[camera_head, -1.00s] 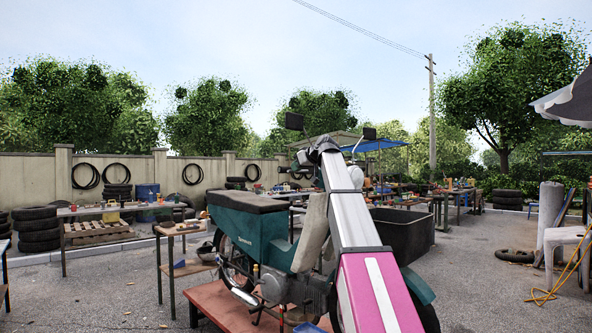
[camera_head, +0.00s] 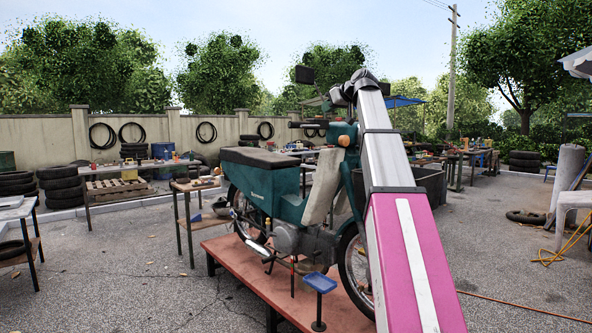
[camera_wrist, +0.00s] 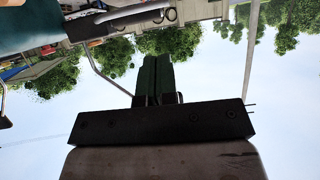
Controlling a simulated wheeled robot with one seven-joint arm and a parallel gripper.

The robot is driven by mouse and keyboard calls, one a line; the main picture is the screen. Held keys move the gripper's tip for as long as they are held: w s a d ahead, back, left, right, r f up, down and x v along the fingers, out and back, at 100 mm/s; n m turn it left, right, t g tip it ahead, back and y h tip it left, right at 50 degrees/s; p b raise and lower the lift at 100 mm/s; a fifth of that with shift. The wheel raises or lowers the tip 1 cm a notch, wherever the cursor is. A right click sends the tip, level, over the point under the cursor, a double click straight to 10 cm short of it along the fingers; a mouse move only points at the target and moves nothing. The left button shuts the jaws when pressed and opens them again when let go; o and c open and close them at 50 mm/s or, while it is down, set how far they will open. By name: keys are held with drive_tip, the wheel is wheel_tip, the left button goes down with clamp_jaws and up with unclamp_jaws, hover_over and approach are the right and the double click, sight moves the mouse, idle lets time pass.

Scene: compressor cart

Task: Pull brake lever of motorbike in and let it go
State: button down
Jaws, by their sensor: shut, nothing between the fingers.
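The teal motorbike (camera_head: 268,192) stands on a low red-brown platform (camera_head: 225,248), its front wheel partly behind my arm. I cannot tell surely which part is the brake lever. My gripper (camera_wrist: 155,62) shows dark fingers shut together with nothing between them, apart from the bar. In the head view my arm hides the fingers.
Stacked tyres (camera_head: 62,187) line the wall. Paved ground is open in front at left.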

wheel_tip(320, 180, down, 45)
drive_tip(key=s+a+m+g+h, duration=0.2)
drive_tip(key=s+m+g+h, duration=0.1)
drive_tip(key=m+g+h, duration=0.15)
drive_tip(key=s+f+m+g+h, duration=0.1)
drive_tip(key=s+f+g, duration=0.1)
drive_tip(key=s+f, duration=0.6)
drive_tip(key=s+f+m+g+h, duration=0.1)
drive_tip(key=s+f+g, duration=0.1)
drive_tip(key=s+f, duration=0.7)
drive_tip(key=s+f+m+g+h, duration=0.1)
drive_tip(key=s+f, duration=0.8)
drive_tip(key=f, duration=0.9)
drive_tip(key=shift+a+f+g, duration=0.25)
drive_tip(key=shift+a+g, duration=0.1)
drive_tip(key=shift+g, duration=0.1)
